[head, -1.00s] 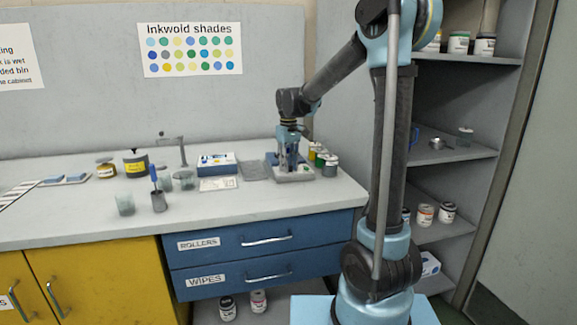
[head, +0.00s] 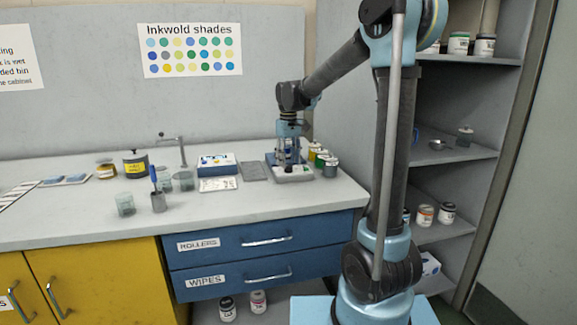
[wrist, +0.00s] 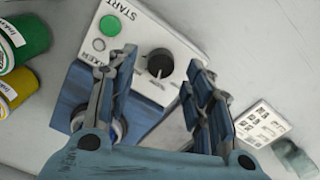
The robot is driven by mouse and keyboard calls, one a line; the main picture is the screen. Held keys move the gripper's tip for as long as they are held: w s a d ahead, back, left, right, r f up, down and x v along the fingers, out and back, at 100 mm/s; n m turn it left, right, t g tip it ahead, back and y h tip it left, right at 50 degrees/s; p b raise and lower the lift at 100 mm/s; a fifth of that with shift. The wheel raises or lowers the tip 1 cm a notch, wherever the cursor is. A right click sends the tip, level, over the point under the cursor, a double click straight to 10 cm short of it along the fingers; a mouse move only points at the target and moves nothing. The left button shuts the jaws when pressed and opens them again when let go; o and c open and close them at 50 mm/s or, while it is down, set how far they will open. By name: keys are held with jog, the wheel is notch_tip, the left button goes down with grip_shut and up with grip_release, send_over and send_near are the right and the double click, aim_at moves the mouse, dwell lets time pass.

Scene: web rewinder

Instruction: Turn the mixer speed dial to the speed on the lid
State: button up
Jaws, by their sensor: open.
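The mixer (head: 294,176) stands at the right end of the counter. In the wrist view its white panel (wrist: 140,28) carries a black speed dial (wrist: 160,63) with a pointer mark, a green START button (wrist: 110,25) and a small pale round button or lamp. My gripper (wrist: 161,66) is open, pointing down over the panel, with one finger on each side of the dial in the picture. I cannot tell whether the fingertips reach down to the dial. No speed on a lid is readable.
Green (wrist: 25,40) and yellow (wrist: 17,88) ink jars stand close beside the mixer. A printed card (wrist: 262,124) lies on its other side. In the head view, a grey mat (head: 254,172), a blue and white box (head: 216,163) and several cups stand further left.

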aim_at(289, 166)
notch_tip(289, 166, up, 10)
jog(key=shift+f, duration=0.2)
dwell(0.3)
jog(key=s+d+f+m+t, duration=0.1)
jog(key=s+d+f+m, duration=0.1)
jog(key=s+d+f, duration=0.35)
jog(key=s+d+f+m, duration=0.1)
jog(key=s+d+f, duration=0.2)
jog(key=s+d, duration=0.55)
jog(key=s+d+f+m+t, duration=0.15)
jog(key=s+d+f, duration=0.3)
jog(key=s, duration=0.55)
jog(key=s+d+f+m, duration=0.3)
jog(key=s+f, duration=0.4)
jog(key=f, duration=0.2)
jog(key=shift+s, duration=0.4)
jog(key=shift+w+f, duration=0.2)
jog(key=shift+w, duration=0.25)
